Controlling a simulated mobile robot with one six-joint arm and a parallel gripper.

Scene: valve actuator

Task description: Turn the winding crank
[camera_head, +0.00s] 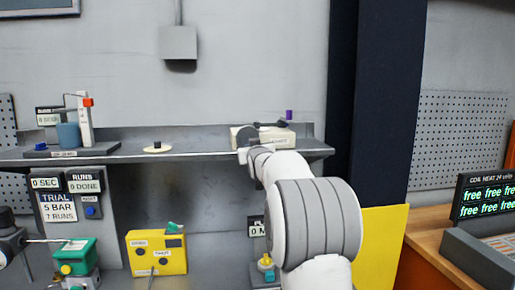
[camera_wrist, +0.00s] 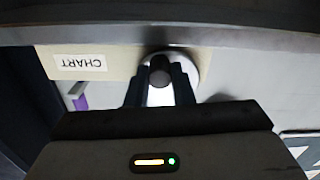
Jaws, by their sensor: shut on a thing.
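The winding crank shows in the wrist view as a dark round knob (camera_wrist: 160,66) in front of a pale disc (camera_wrist: 194,66) on a cream box labelled CHART (camera_wrist: 110,64). My gripper (camera_wrist: 160,80) is shut on this knob, one dark finger on each side. The crank's arm is hidden behind the fingers. In the head view the cream box (camera_head: 280,140) stands on the right end of the grey shelf. My arm reaches up to it from below right and covers its left part. The fingers are too small there to tell apart.
Below are a yellow box (camera_head: 157,252) and a green device (camera_head: 74,257). A dark pillar stands right.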

